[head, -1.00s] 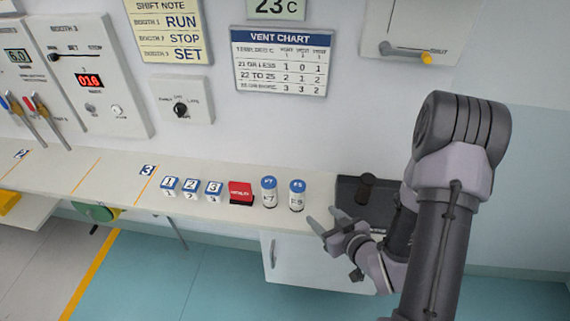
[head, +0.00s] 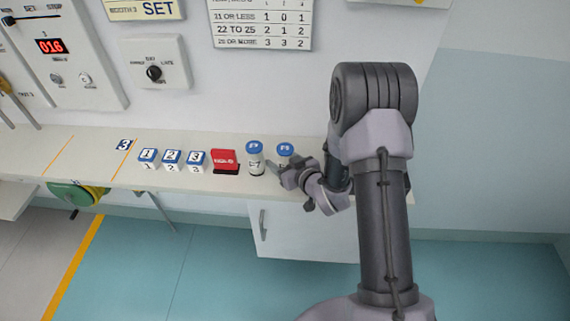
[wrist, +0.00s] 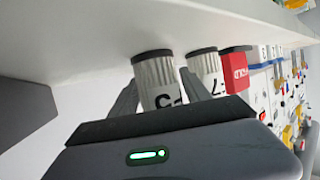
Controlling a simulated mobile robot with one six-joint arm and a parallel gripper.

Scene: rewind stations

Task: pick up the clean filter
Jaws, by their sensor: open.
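Two white cylinders with blue tops stand upright on the shelf, a left one (head: 255,162) and a right one (head: 285,151). They look like filters; their small labels are hard to read, and I cannot tell which is clean. My gripper (head: 284,172) is at the right cylinder and hides its lower part. In the wrist view the jaws (wrist: 158,92) are open with this cylinder (wrist: 157,76) between them, its ribbed side and dark end showing. I cannot tell whether a finger touches it. The other cylinder (wrist: 205,66) stands just beside the right finger.
A red box (head: 225,160) and several numbered blue-topped blocks (head: 172,157) stand in a row to the left on the shelf (head: 85,170). A wall panel with a dial (head: 154,66) and a chart (head: 262,22) hang above. My arm covers the shelf's right end.

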